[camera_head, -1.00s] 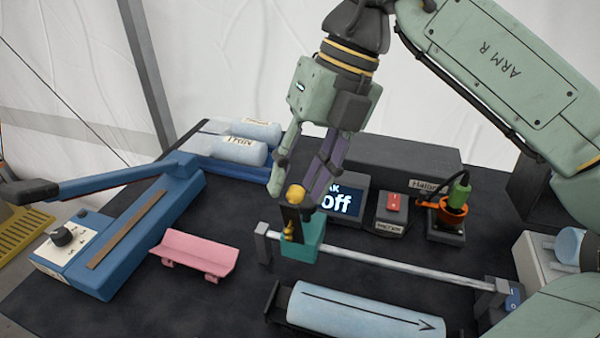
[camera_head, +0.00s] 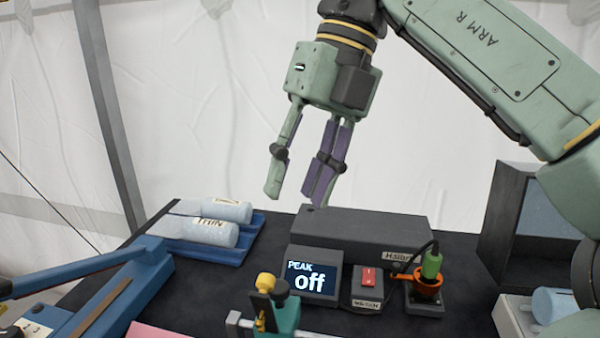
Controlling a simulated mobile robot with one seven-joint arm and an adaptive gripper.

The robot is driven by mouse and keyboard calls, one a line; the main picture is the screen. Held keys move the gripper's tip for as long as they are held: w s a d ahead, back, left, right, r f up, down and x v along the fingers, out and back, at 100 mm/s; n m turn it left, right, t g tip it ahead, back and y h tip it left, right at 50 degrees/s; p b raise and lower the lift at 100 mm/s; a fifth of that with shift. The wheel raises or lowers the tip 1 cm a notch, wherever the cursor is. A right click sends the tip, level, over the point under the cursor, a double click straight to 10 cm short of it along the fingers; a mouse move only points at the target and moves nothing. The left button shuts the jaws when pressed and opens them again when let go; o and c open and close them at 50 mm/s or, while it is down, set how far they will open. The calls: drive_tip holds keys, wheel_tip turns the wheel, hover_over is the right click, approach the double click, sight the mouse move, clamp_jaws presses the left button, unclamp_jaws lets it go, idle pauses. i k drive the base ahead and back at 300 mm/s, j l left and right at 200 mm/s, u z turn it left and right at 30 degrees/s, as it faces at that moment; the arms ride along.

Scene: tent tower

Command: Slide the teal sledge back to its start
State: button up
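The teal sledge (camera_head: 288,317) sits on the metal rail (camera_head: 234,324) at the bottom of the head view, near the rail's left end. A yellow knob (camera_head: 265,283) and a dark knob stand on top of it. Its lower part is cut off by the picture's edge. My gripper (camera_head: 295,192) is open and empty. It hangs in the air well above the sledge, its fingers pointing down and touching nothing.
A display reading "PEAK off" (camera_head: 314,274), a red switch (camera_head: 368,276) and an orange socket with a green plug (camera_head: 431,265) stand behind the rail. A blue tray (camera_head: 222,252) with pale rolls and a blue lever device (camera_head: 120,295) are at left.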

sight(286, 308)
drive_tip(key=k, duration=1.5)
